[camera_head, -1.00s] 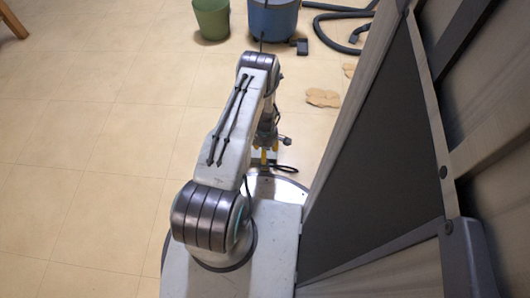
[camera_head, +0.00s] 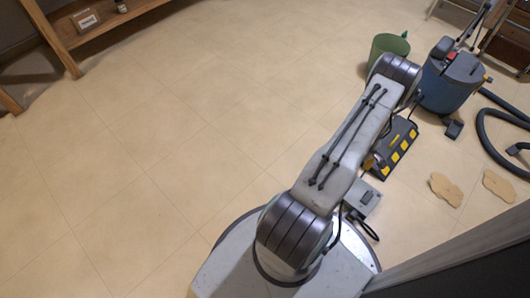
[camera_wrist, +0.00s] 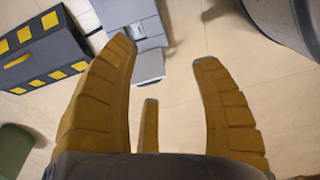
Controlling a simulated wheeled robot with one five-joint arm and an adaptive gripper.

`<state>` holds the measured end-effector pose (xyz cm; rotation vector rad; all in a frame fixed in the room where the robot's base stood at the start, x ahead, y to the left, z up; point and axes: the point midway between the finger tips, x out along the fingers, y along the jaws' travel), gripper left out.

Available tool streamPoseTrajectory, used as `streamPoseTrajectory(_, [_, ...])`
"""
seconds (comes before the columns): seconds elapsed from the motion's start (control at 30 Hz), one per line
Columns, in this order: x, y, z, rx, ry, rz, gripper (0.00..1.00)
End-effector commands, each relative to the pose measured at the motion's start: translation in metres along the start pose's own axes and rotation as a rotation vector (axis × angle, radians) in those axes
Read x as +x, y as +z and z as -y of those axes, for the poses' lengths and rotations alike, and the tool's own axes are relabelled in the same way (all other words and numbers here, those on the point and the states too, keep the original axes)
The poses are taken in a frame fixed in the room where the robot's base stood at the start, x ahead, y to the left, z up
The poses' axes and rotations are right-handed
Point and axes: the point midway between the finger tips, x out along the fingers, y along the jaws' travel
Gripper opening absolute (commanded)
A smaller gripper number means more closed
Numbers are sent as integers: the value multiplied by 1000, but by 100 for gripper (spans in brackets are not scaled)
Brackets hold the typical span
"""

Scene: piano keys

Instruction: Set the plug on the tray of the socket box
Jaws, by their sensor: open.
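My gripper (camera_wrist: 160,50) has yellow ribbed fingers, spread apart with nothing between them. In the head view it is mostly hidden by my arm. The grey socket box (camera_head: 364,194) stands on the floor just right of my arm. In the wrist view the socket box (camera_wrist: 133,20) is at the top, beyond the fingers, with a flat light tray (camera_wrist: 149,67) on its near side. The tray looks bare. I cannot make out the plug in either current view.
A black box with yellow patches (camera_head: 396,148) stands beside the socket box. A green bin (camera_head: 386,50), a blue vacuum (camera_head: 450,82) with its hose and tan floor patches (camera_head: 446,189) lie beyond. A dark panel (camera_head: 470,272) is close at lower right. The floor at left is open.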

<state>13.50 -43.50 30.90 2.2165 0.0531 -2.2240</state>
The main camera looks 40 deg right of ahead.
Motion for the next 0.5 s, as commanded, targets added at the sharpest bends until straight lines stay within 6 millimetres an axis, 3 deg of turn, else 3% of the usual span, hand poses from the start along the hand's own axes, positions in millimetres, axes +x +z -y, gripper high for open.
streamPoseTrajectory(0.03, [-30, -30, 1, -15, 17, -2, 59])
streamPoseTrajectory(0.1, [-65, -64, 11, -12, 28, -5, 59])
streamPoseTrajectory(0.27, [-141, -135, 52, -10, 53, -19, 59])
streamPoseTrajectory(0.4, [-202, -182, 106, -8, 70, -38, 59])
streamPoseTrajectory(0.5, [-240, -204, 152, -8, 79, -55, 59])
